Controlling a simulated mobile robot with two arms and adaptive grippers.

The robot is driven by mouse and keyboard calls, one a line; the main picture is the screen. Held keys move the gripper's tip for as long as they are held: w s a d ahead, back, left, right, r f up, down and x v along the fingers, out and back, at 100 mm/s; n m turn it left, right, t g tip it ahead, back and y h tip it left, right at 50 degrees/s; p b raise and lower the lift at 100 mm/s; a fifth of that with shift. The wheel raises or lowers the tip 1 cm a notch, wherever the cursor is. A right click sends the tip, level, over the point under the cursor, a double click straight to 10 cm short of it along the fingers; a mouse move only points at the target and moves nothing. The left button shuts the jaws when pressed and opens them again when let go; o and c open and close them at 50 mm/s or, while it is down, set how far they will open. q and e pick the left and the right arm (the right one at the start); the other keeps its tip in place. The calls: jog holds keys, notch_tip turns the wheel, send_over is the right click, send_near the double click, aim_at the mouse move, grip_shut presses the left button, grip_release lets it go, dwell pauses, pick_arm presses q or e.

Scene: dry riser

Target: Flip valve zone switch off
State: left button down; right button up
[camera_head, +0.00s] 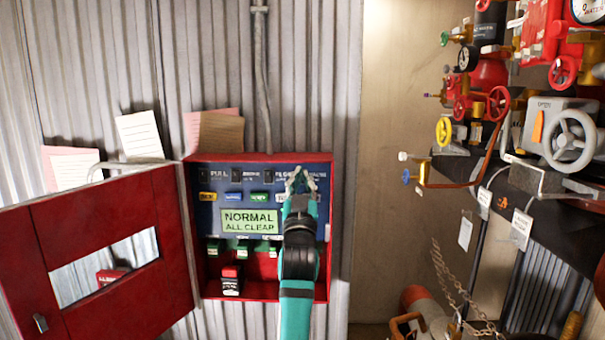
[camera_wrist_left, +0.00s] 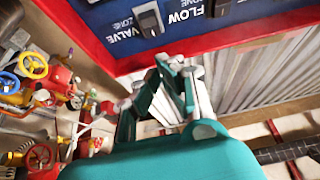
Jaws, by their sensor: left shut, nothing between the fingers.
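A red control box (camera_head: 325,240) with a blue panel (camera_head: 215,220) hangs open on the corrugated wall. A row of small dark switches (camera_head: 237,174) runs along the panel's top. In the left wrist view, a dark rocker switch (camera_wrist_left: 148,20) sits on the blue panel beside lettering that reads "FLOW", "VALVE" and "ZONE". Its on or off position cannot be told. My left gripper (camera_head: 300,174) is shut and empty in front of the panel's upper right, hiding part of the switch row. In the left wrist view its fingertips (camera_wrist_left: 168,64) are below the switch, apparently apart from it. My right gripper is not in view.
The box's red door (camera_head: 105,210) stands open to the left. A green "NORMAL ALL CLEAR" display (camera_head: 249,221) is mid-panel. Red pipework with valves (camera_head: 490,105) and a grey handwheel (camera_head: 569,140) fill the right. Paper notes (camera_head: 140,135) hang on the wall above.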

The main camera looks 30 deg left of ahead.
aim_at(303, 183)
pick_arm(q)
jog(key=shift+w+a+f+p, duration=0.15)
jog(key=shift+w+a+f, duration=0.15)
jog(key=shift+w, duration=0.2)
jog(key=shift+w+a+f+p, duration=0.15)
jog(key=shift+w+a, duration=0.15)
jog(key=shift+w, duration=0.2)
jog(key=shift+w+a+f+p, duration=0.15)
jog(key=shift+w+a+f, duration=0.15)
jog(key=shift+w, duration=0.2)
jog(key=b, duration=0.2)
jog(key=f+b, duration=0.1)
jog(key=b, duration=0.1)
jog(key=shift+w+a+f+t+y+b, duration=0.1)
jog(key=shift+w+f+t+y+b, duration=0.1)
jog(key=shift+t+y+b, duration=0.15)
jog(key=shift+r+p, duration=0.45)
jog(key=shift+r, duration=0.05)
